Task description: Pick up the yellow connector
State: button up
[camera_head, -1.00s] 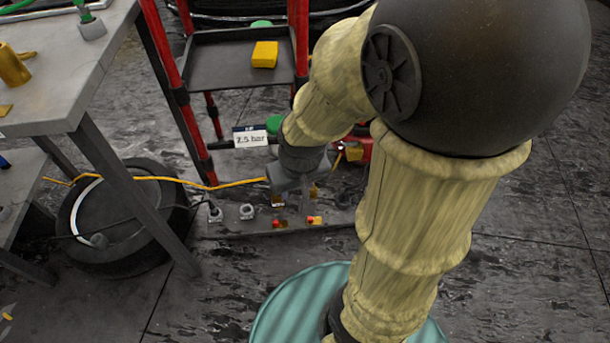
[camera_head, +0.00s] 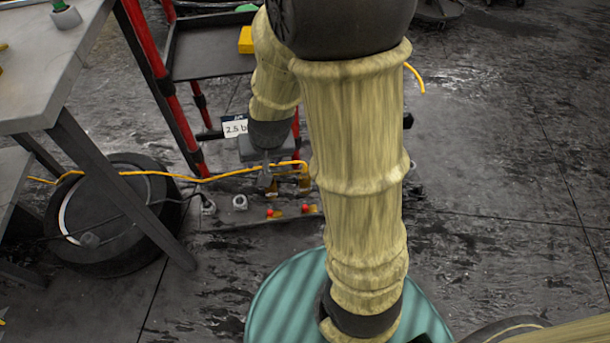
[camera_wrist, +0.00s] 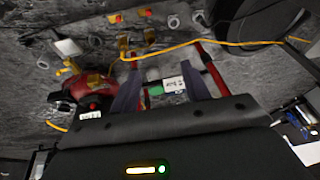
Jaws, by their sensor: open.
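My gripper (camera_head: 268,182) is open, low over the floor-level strip of fittings in the head view. In the wrist view its two dark fingers (camera_wrist: 162,72) stand apart with nothing held between them. Brass-yellow blocks (camera_head: 290,184) sit just right of the fingers in the head view. In the wrist view a yellow-brown block (camera_wrist: 123,41) lies beyond and left of the fingertips, close to the yellow cable (camera_wrist: 220,43). I cannot tell which yellow piece is the connector. The cable (camera_head: 150,174) passes by my gripper, partly hidden behind my arm.
A red-posted shelf cart (camera_head: 205,60) stands behind, with a yellow box (camera_head: 246,40) on it and a "2.5 b..." sign (camera_head: 235,128) below. A tire (camera_head: 120,235) and a grey table (camera_head: 50,85) are at left. A red machine (camera_wrist: 95,88) lies left of the fingers.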

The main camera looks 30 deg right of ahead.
jog(key=w+a+f+m+t+h+b, duration=0.1)
jog(key=w+f+m+b, duration=0.15)
jog(key=w+f, duration=0.6)
jog(key=m+t+h+b, duration=0.2)
jog(key=m+h+b, duration=0.3)
jog(key=m+h, duration=0.45)
send_near(305, 173)
jog(key=s+a+n+h, duration=0.2)
jog(key=a, duration=0.3)
jog(key=shift+w+r+p, duration=0.1)
jog(key=shift+r+p, duration=0.2)
jog(key=shift+r, duration=0.2)
jog(key=b+x, duration=0.2)
jog(key=x, duration=0.2)
jog(key=b+x, duration=0.2)
jog(key=x, duration=0.2)
jog(key=b+x, duration=0.2)
jog(key=x, duration=0.2)
jog(key=shift+f, duration=0.3)
jog(key=shift+d, duration=0.1)
jog(key=shift+d+r, duration=0.1)
